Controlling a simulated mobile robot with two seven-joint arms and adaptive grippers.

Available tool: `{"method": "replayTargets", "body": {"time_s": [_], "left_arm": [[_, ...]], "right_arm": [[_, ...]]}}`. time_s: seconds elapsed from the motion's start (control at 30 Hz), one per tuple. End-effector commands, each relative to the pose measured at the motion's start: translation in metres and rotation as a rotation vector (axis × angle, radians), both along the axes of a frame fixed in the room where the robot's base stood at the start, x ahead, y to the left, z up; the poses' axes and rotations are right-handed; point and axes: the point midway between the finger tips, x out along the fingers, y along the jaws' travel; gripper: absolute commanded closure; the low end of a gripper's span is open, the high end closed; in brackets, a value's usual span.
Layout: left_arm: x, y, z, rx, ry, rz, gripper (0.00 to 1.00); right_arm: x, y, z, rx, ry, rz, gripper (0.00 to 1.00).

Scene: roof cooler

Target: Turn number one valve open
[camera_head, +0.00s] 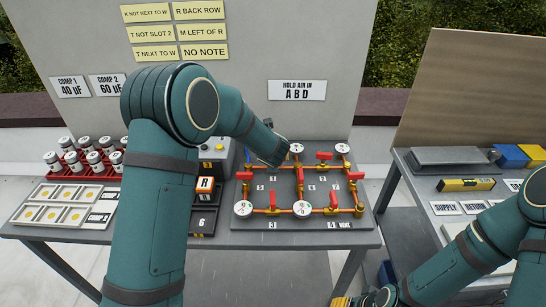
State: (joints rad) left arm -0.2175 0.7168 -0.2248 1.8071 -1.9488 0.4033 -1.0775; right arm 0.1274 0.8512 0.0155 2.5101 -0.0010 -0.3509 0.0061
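A grey board (350,222) on the table carries orange pipes with several red-handled valves and round white gauges. A red valve handle (244,175) stands at the board's upper left, but its number is too small to read surely. Other red handles show at the middle (300,181), upper right (324,156) and lower right (334,201). My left arm reaches over the board's back left, and its wrist end (270,147) is just above and right of the upper-left handle. Its fingers are hidden behind the wrist. My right arm is low at the right; its gripper (372,299) is partly cut off.
A rack of white cylinders (80,160) and component trays (62,205) stand at the left. A wall sign (297,90) reads "HOLD AIR IN A B D". A right-hand table holds a yellow level (466,184).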

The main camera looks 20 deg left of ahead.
Motion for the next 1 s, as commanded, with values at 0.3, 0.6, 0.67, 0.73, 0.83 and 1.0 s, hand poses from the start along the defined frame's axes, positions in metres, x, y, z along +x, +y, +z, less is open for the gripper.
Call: {"method": "replayTargets", "body": {"time_s": [0.3,0.6,0.67,0.73,0.83,1.0], "left_arm": [[0.0029,0.0009,-0.003,-0.001,0.0,0.001,0.56],[0.0028,0.0008,-0.0029,-0.001,0.0,0.001,1.0],[0.0028,0.0009,-0.0029,-0.001,0.0,0.001,1.0],[0.0028,0.0009,-0.0029,-0.001,0.0,0.001,1.0],[0.0028,0.0007,-0.0029,-0.001,0.0,0.004,1.0],[0.0029,-0.0001,-0.0022,0.001,0.0,0.036,1.0]], "right_arm": [[-0.0003,0.0001,-0.0002,0.0,0.001,0.0,0.53],[-0.0003,0.0,-0.0002,0.0,0.001,0.0,0.53],[-0.0003,0.0,-0.0002,0.0,0.001,0.0,0.53],[-0.0002,0.0,-0.0002,0.0,0.001,0.0,0.53],[-0.0002,0.0001,0.0002,0.0,0.0,0.0,0.53],[0.0007,-0.0002,0.0036,0.0,-0.002,-0.002,0.53]]}}
